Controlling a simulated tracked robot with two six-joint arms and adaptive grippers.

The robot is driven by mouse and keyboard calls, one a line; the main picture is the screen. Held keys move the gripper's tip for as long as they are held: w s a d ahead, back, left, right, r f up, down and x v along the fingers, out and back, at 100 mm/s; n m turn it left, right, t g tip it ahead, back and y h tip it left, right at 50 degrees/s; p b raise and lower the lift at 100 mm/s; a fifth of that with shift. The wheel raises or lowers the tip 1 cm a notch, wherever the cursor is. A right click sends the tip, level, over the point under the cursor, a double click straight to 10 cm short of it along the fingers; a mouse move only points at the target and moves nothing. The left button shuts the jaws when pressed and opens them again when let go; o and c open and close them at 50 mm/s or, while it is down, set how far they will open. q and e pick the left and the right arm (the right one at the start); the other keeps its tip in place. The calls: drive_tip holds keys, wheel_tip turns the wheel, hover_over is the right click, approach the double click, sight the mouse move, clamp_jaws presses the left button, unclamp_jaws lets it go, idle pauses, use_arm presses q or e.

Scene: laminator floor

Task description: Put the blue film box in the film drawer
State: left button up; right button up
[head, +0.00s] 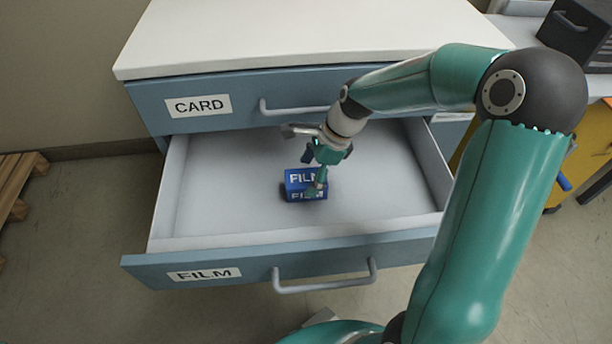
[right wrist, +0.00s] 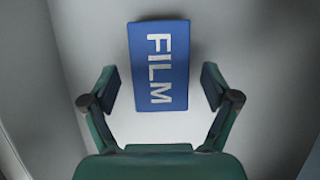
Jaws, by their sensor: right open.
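The blue film box (head: 298,187), marked FILM in white, is inside the open film drawer (head: 250,240). It appears to rest on the drawer floor near the middle. In the right wrist view the box (right wrist: 158,66) lies ahead between the two fingers, with a gap on each side. My right gripper (head: 316,170) is over the box, its fingers open and apart from the box's sides. It also shows in the right wrist view (right wrist: 157,90). Part of the box's right end is hidden behind the gripper in the head view. My left gripper is not in view.
The closed CARD drawer (head: 240,105) is just above, with its handle behind my right arm. A white cabinet top (head: 300,35) lies above that. The drawer floor around the box is empty. A wooden pallet (head: 18,180) lies at far left.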

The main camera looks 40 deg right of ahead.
drive_tip(key=shift+p+v, duration=0.75)
drive_tip(key=shift+v, duration=2)
